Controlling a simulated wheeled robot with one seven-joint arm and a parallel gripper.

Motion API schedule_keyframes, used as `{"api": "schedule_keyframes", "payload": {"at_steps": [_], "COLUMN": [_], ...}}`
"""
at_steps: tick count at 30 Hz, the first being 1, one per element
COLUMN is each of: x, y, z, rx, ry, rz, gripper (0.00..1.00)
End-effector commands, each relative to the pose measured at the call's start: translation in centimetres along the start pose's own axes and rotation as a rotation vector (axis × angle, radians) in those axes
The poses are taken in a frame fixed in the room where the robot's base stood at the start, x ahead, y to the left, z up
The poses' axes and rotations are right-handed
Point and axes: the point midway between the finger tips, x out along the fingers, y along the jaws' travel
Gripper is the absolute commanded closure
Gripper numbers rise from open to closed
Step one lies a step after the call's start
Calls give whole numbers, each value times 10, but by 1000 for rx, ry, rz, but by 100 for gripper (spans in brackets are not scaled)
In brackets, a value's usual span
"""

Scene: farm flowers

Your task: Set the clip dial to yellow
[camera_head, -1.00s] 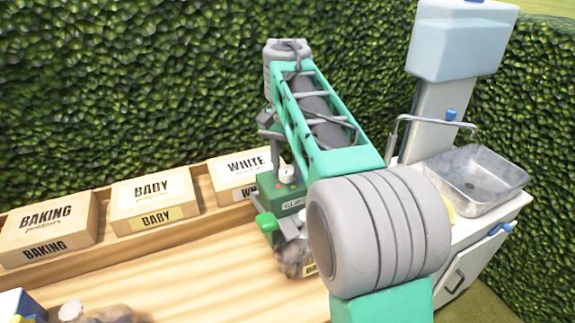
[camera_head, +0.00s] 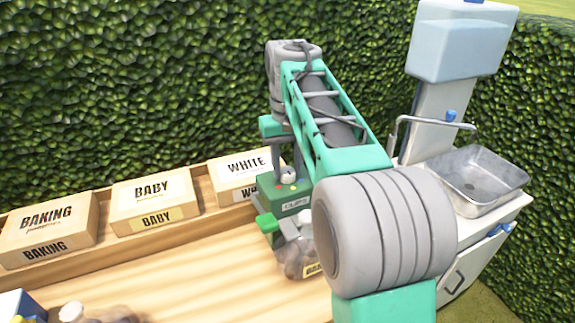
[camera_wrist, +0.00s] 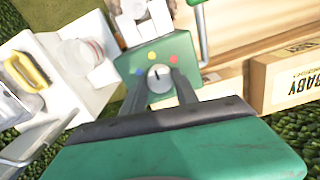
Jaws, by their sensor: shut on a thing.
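The clip dial (camera_wrist: 159,79) is a round pale knob with a dark pointer line on the green clips box (camera_wrist: 141,60). Blue, yellow and red dots arc around it, and in the wrist view the pointer looks directed roughly towards the middle, yellow dot. My gripper (camera_wrist: 160,75) has its two grey fingers shut on the dial, one on each side. In the head view the dial (camera_head: 288,175) shows on the box (camera_head: 285,197), and my arm hides part of the box's right side.
A bag (camera_head: 295,262) hangs under the box's front, beside a green lever (camera_head: 267,222). The BAKING (camera_head: 50,228), BABY (camera_head: 152,203) and WHITE (camera_head: 240,177) boxes line the back of the wooden table (camera_head: 170,270). A sink (camera_head: 480,180) stands at right.

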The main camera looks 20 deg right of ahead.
Motion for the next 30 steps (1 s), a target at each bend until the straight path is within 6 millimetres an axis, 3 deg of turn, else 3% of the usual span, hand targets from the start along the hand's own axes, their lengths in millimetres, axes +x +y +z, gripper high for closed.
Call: {"api": "schedule_keyframes", "payload": {"at_steps": [11,12,19,26,30], "x": [1,1,1,0,-16], "y": [0,0,0,0,0], "z": [0,0,0,0,0], "rx": [-3,-3,-2,-2,-2], "ry": [-4,-4,-2,-1,2], "rz": [0,0,0,0,0], "gripper": [100,62,43,43,43]}}
